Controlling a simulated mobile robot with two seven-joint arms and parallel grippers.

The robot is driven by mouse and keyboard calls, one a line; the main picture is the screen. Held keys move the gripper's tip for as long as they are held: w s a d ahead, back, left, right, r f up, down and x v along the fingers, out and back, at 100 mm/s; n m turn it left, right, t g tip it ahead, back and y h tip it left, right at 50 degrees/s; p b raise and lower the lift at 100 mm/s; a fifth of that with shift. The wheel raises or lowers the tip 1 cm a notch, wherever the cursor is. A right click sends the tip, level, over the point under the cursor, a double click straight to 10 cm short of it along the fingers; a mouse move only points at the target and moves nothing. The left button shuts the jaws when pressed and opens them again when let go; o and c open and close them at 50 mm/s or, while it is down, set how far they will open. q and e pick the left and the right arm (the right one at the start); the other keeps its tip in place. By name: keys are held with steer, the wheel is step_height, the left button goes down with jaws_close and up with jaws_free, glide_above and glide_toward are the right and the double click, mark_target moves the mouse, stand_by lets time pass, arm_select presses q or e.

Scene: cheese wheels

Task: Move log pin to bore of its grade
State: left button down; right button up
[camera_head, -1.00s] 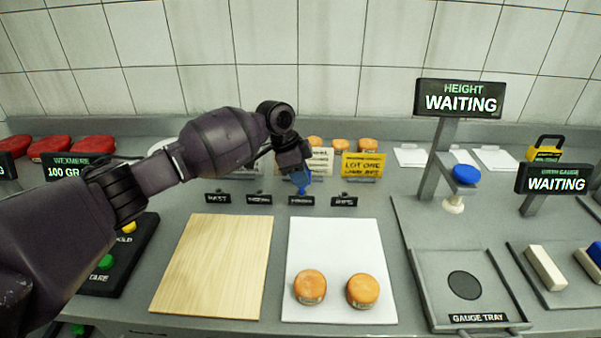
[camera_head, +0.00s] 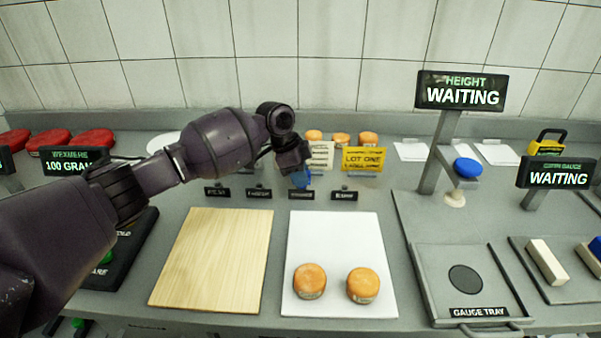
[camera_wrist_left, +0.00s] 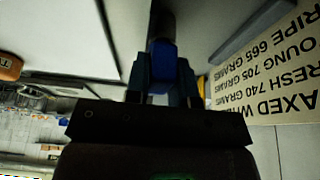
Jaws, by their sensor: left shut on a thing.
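My left gripper (camera_head: 301,179) is shut on the log pin, just behind the row of small black grade labels. In the left wrist view, the pin's blue part (camera_wrist_left: 162,58) sits between the two fingers, with a darker rod beyond it. The pin's tip and any bore under it are hidden. The third label from the left (camera_head: 301,194) is directly in front of the gripper. Beside it are the second label (camera_head: 259,193), the leftmost (camera_head: 217,192) and the rightmost (camera_head: 344,195). My right gripper is out of view.
Two orange cheeses (camera_head: 363,286) sit on a white board (camera_head: 335,235) beside a bare wooden board (camera_head: 212,258). A yellow "LOT ONE" card (camera_head: 363,160) stands right of the gripper. The gauge tray (camera_head: 490,265) is at right. A weight card (camera_wrist_left: 265,75) shows in the wrist view.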

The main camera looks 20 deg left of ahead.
arm_select(q)
steer(key=shift+f, duration=0.2)
steer(key=c, duration=0.9)
jaws_free()
steer(key=p+v, duration=0.1)
steer(key=v, duration=1)
